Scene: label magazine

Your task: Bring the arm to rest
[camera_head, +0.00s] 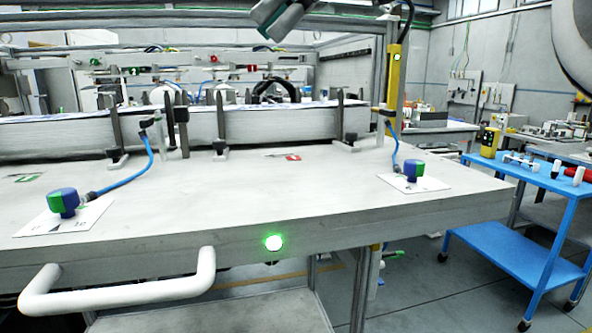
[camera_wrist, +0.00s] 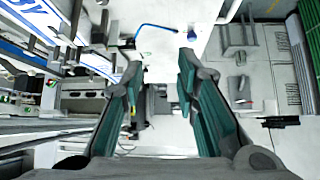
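My gripper (camera_wrist: 160,66) shows in the wrist view with its two dark fingers and green pads spread apart. Nothing is between them. In the head view, part of my gripper (camera_head: 282,18) shows at the top edge, high above the back of the white table (camera_head: 230,205) and touching nothing. The rest of the arm is mostly out of that frame.
Two blue-green knobs, left (camera_head: 63,202) and right (camera_head: 413,170), stand on the table. A long stack of sheets (camera_head: 70,135) lies behind metal posts. A white handle (camera_head: 120,290) juts from the front. A blue cart (camera_head: 520,230) stands right.

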